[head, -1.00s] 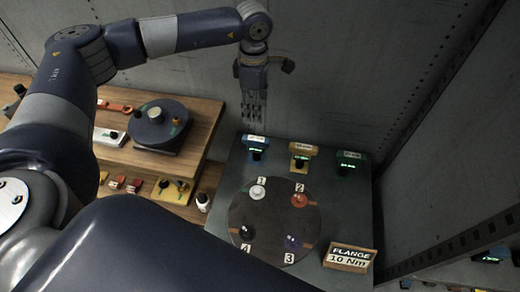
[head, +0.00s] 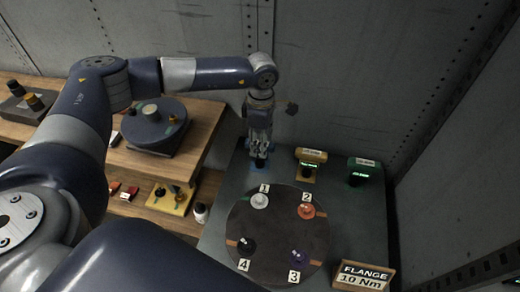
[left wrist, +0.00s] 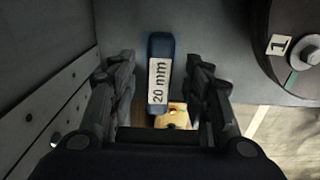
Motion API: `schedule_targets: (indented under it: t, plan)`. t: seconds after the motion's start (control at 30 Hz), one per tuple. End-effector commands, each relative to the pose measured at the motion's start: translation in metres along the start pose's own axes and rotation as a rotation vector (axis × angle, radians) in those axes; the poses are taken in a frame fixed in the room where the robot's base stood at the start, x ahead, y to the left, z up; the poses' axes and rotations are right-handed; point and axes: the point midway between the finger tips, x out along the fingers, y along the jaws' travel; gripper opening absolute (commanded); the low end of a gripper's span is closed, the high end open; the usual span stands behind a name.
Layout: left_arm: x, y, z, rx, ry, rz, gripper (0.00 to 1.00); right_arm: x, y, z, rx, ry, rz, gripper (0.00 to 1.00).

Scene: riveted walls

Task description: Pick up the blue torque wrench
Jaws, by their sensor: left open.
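The blue torque wrench (head: 259,163) is at the back left of the dark grey table, mostly hidden behind my left gripper (head: 260,143) in the head view. In the left wrist view its blue top (left wrist: 160,46) with a white "20 mm" label lies between the two open fingers of my left gripper (left wrist: 160,62). The fingers are spread, one on each side, with gaps to the wrench. A yellow wrench (head: 311,155) and a green wrench (head: 364,163) stand to its right. My right gripper is not in view.
A round dark flange (head: 275,232) with several numbered bolts lies in front. A "FLANGE 10 Nm" sign (head: 362,276) stands at the front right. A wooden bench (head: 205,140) with a round grey fixture (head: 152,122) is at the left. Riveted walls close the back and right.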

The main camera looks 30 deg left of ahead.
Motion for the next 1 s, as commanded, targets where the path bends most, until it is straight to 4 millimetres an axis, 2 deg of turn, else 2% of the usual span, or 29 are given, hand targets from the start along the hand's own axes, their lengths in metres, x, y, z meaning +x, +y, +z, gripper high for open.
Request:
schedule_targets:
  t: [0.23, 0.4, 0.67, 0.87, 1.0]
  plan:
    - [0.030, 0.000, -0.004, -0.001, 0.004, -0.004, 0.45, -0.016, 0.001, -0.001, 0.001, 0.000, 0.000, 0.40]
    - [0.050, 0.001, -0.003, 0.000, 0.001, -0.002, 0.45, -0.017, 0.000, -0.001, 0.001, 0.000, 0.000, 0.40]
    - [0.053, 0.001, -0.003, 0.000, 0.001, -0.001, 0.45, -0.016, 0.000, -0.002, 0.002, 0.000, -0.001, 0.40]
    - [0.053, 0.001, -0.003, 0.000, 0.001, -0.001, 0.00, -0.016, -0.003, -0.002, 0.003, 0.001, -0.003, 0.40]
    - [0.053, 0.001, -0.004, 0.000, 0.001, -0.001, 0.00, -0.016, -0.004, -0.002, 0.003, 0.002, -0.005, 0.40]
